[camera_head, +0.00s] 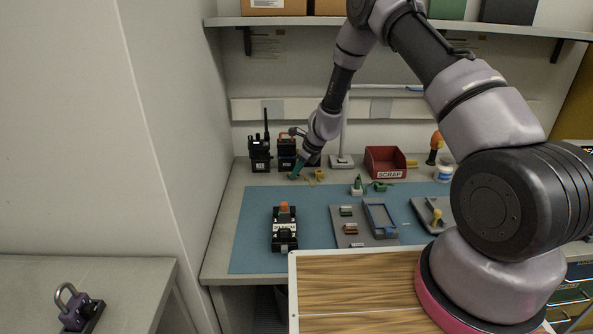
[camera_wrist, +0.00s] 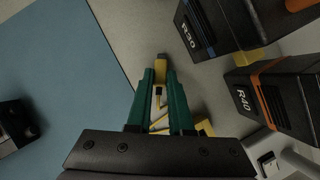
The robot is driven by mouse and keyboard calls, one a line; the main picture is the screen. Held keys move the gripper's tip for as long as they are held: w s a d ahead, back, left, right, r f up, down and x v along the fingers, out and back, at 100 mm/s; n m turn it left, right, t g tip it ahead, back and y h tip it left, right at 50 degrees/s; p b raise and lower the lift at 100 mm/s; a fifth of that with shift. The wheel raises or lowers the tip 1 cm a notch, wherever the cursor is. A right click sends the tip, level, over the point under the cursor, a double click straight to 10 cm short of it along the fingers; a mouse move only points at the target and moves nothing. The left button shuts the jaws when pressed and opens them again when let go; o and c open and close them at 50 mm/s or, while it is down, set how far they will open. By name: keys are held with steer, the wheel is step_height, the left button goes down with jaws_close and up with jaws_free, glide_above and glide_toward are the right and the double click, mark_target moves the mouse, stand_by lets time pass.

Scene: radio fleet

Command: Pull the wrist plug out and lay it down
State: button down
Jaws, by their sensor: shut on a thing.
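My gripper (camera_wrist: 161,75) has green fingers and is shut on a slim yellow-and-grey piece, which I take to be the wrist plug (camera_wrist: 160,57). Its dull yellow tip shows past the fingertips; more yellow parts show below, between and beside the fingers. In the head view my gripper (camera_head: 294,176) points down at the back left of the bench, just in front of the radios. Yellow pieces (camera_head: 319,175) show just right of it there. I cannot tell whether the held piece touches the bench or is still joined to anything.
Two black units marked R30 (camera_wrist: 205,28) and R40 (camera_wrist: 270,98) stand close on the right in the wrist view. A blue mat (camera_head: 255,240) carries a black device (camera_head: 284,238) and grey trays (camera_head: 350,236). A red SCRAP bin (camera_head: 385,160) stands behind.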

steer(key=c, duration=0.7)
jaws_free()
steer(key=shift+c, duration=0.2)
steer(key=v, duration=1)
steer(key=shift+d+r, duration=0.15)
steer(key=shift+r, duration=0.2)
steer(key=shift+s, duration=0.1)
